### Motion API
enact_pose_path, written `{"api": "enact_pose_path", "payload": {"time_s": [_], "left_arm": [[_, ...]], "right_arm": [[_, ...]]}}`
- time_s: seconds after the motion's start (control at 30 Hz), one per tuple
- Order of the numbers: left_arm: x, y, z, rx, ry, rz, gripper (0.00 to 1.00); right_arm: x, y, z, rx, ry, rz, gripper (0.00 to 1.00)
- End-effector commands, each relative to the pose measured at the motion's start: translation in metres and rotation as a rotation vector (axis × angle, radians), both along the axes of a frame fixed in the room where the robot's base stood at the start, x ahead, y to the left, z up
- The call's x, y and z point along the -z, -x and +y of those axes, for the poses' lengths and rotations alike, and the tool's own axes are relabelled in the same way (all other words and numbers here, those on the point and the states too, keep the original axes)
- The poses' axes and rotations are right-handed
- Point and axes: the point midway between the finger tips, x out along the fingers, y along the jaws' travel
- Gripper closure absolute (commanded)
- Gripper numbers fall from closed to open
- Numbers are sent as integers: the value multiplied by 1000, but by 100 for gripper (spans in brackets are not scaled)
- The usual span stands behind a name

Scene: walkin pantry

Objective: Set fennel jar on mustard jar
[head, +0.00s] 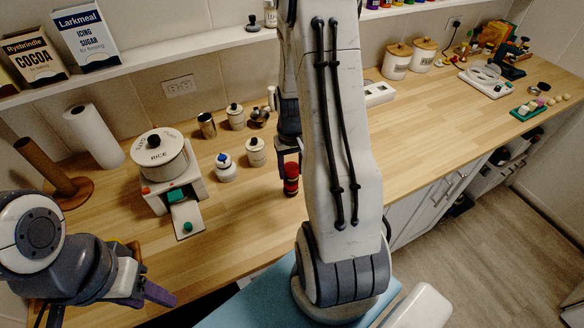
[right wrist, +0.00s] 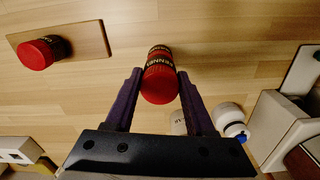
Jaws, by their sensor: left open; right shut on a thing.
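The fennel jar (right wrist: 160,82), with a red lid and a partly readable "ENNEL" label, is between the fingers of my right gripper (right wrist: 158,92) in the right wrist view. The gripper is shut on it. In the head view the red jar (head: 291,178) hangs or stands at the tips of my right gripper (head: 289,160); its height above the counter is unclear. Another red-lidded jar (right wrist: 38,53) stands on a wooden board in the right wrist view, apart from the gripper; its label is unreadable, and it may be the mustard jar. My left gripper (head: 105,300) is open and empty at lower left.
The wooden board (right wrist: 88,38) lies on the counter. My right arm hides part of the counter in the head view.

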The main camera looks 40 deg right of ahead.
Motion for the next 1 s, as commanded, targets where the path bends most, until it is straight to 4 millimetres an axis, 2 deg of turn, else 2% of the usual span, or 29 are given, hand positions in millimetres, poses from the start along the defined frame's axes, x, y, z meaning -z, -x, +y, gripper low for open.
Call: {"api": "enact_pose_path", "payload": {"time_s": [0.33,0.37,0.43,0.77,0.87,1.0], "left_arm": [[4,0,0,0,0,0,50],[4,0,0,0,0,0,50],[4,0,0,0,0,0,50],[4,0,0,0,0,0,50],[5,0,0,0,0,0,50],[10,0,0,1,0,0,50]], "right_arm": [[6,0,0,0,0,0,98],[6,0,0,0,0,0,38],[5,0,0,0,0,0,11],[4,0,0,0,0,-1,10],[-2,-1,-1,0,1,-3,10],[-24,-1,-1,0,4,-6,10]]}}
